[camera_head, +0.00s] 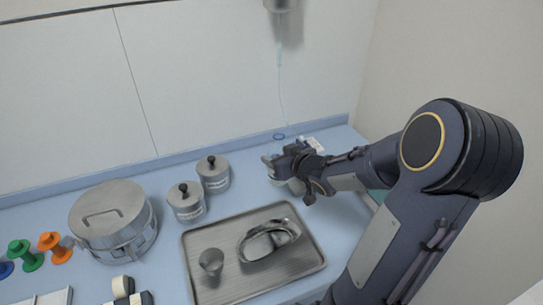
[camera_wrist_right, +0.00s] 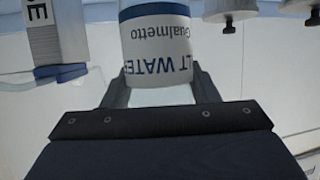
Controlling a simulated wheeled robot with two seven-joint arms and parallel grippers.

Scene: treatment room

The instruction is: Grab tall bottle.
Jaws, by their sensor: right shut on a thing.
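My right gripper (camera_head: 283,168) is at the back right of the blue counter, its arm coming in from the right. In the right wrist view, the two dark fingers of this gripper (camera_wrist_right: 162,90) are shut on a bottle (camera_wrist_right: 156,48) with a white and blue label, upside down in the picture, reading "LT WATER". In the head view the bottle is mostly hidden by the gripper; I cannot tell whether it rests on the counter. My left gripper is not in view.
A metal tray (camera_head: 196,262) with a cup (camera_head: 211,262) and a kidney dish (camera_head: 268,240) lies in front of the gripper. Two lidded canisters (camera_head: 213,176) (camera_head: 186,203) and a large drum (camera_head: 112,217) stand to the left. The wall (camera_head: 200,70) is close behind.

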